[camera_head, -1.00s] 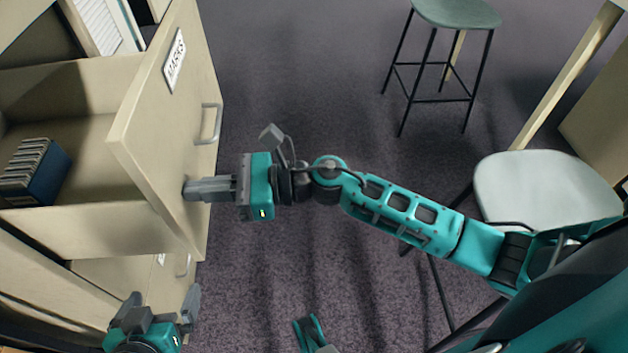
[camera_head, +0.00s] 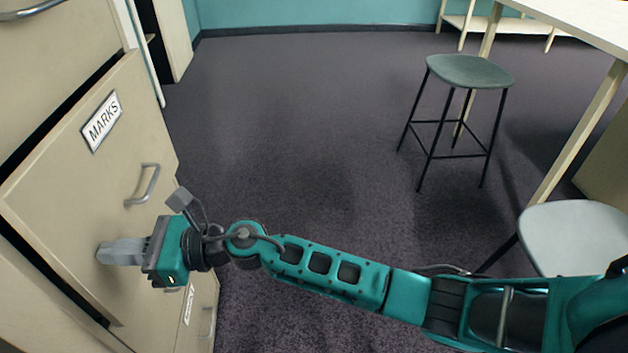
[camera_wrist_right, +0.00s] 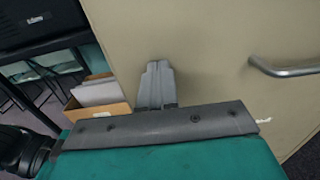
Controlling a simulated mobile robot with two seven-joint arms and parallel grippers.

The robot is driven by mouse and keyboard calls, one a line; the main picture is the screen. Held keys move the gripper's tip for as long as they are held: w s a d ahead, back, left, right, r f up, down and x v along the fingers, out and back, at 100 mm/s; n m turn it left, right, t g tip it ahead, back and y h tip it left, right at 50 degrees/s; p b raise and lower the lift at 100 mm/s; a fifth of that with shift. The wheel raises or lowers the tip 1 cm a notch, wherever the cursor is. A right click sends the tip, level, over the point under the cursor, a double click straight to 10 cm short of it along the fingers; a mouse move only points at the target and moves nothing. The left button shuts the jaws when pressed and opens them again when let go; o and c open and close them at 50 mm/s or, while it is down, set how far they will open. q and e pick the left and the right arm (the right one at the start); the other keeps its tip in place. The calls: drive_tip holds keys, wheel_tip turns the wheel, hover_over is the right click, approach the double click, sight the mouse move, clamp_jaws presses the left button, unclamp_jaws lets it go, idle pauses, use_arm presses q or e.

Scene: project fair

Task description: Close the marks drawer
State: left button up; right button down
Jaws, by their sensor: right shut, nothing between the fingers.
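The marks drawer (camera_head: 75,185) is a beige cabinet drawer with a "MARKS" label (camera_head: 102,121) and a metal bar handle (camera_head: 143,185). Its inside is not visible; dark gaps show along its upper and lower left edges. My right gripper (camera_head: 108,252) is shut and empty, its fingertips at the drawer front, below and left of the handle. In the right wrist view, the shut fingers (camera_wrist_right: 157,82) point at the beige front (camera_wrist_right: 210,50), with the handle (camera_wrist_right: 285,69) to their right. My left gripper is not in view.
Another labelled drawer (camera_head: 195,310) is below, and a drawer with a bar handle (camera_head: 35,10) is above. A stool (camera_head: 468,72), a pale seat (camera_head: 575,235) and a table (camera_head: 590,22) stand to the right. The carpet (camera_head: 290,120) between is clear.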

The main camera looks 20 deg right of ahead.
drive_tip(key=x, duration=0.3)
drive_tip(key=shift+w+a+r, duration=0.15)
drive_tip(key=shift+a, duration=0.2)
drive_tip(key=shift+d+b, duration=0.1)
drive_tip(key=shift+b, duration=0.25)
